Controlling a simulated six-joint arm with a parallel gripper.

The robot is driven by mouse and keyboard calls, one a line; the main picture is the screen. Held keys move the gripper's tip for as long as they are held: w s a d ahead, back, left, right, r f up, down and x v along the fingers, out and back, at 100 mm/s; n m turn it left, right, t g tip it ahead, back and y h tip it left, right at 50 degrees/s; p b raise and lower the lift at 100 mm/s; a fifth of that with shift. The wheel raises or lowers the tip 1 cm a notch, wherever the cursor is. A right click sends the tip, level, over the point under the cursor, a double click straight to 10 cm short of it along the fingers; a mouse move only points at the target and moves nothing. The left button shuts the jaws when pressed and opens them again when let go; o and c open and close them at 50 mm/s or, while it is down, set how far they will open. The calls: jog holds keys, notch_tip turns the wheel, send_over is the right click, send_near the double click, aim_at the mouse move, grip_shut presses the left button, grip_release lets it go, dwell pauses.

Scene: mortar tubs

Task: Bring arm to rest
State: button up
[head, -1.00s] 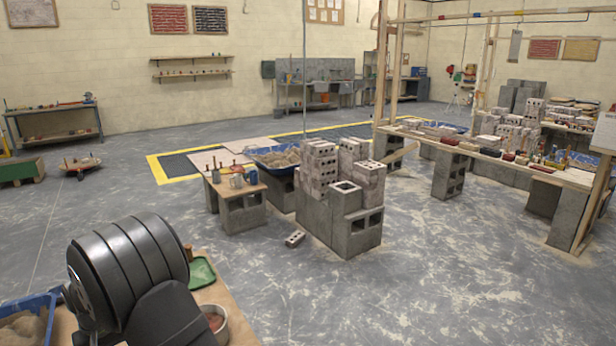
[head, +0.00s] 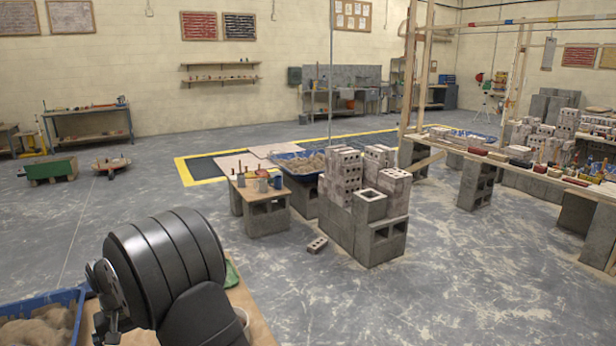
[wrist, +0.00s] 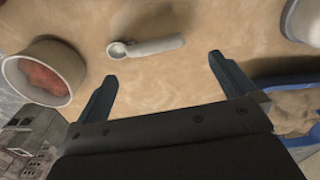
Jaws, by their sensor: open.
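My gripper (wrist: 162,67) is open in the wrist view, its two dark fingers wide apart with nothing between them. It hangs over a tan wooden tabletop (wrist: 185,85). A pale grey tool with a ringed end (wrist: 155,46) lies on the wood beyond the fingertips, apart from them. A round tub with reddish mortar (wrist: 45,72) stands left of the fingers. In the head view my dark arm fills the lower left, with a metal part at its left side; the fingertips cannot be made out there.
A blue tub of sand (head: 75,303) stands left of my arm; it also shows in the wrist view (wrist: 300,82). A pale rounded object (wrist: 306,22) is at upper right there. A block stack (head: 378,235) and small table (head: 262,190) stand ahead, with open floor (head: 420,310) to their right.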

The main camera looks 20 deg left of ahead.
notch_tip(320, 180, down, 9)
jog(key=shift+r, duration=0.1)
jog(key=shift+w+a, duration=0.1)
jog(key=shift+a, duration=0.05)
jog(key=r, duration=0.4)
jog(key=shift+w+r, duration=0.3)
jog(key=shift+r, duration=0.1)
jog(key=w+d+r+m, duration=0.2)
jog(key=w+d+m, duration=0.2)
jog(key=w, duration=0.4)
jog(key=w+d+r+m, duration=0.2)
jog(key=w+d+m, duration=0.2)
jog(key=w+d, duration=0.3)
jog(key=shift+w+d+r, duration=0.2)
jog(key=shift+w+r, duration=0.05)
jog(key=shift+w, duration=0.75)
